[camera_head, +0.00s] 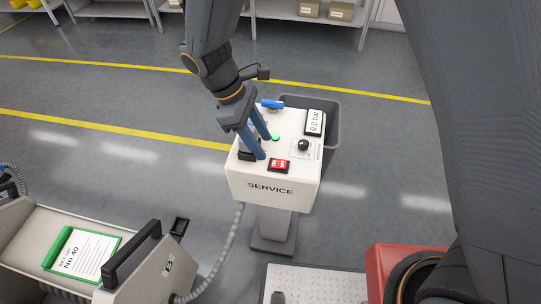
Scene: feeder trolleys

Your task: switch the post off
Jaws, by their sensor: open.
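The white service post (272,191) stands on a grey pedestal in the middle of the head view. On its top are a red rocker switch (278,166), a black knob (303,145), a green light or button (276,138), a blue lever (272,104) and a display reading 0.0 bar (315,122). My gripper (261,147) is open and empty over the left part of the top, left of the red switch. Its near fingertip is close to a dark part at the left edge. Whether it touches anything, I cannot tell.
A grey hose (229,247) runs down from the post's left. A trolley with a black handle (131,252) and a green-framed card (80,252) stands at lower left. A grey bin (329,105) stands behind the post. Shelves with boxes (341,12) line the back. The floor between is clear.

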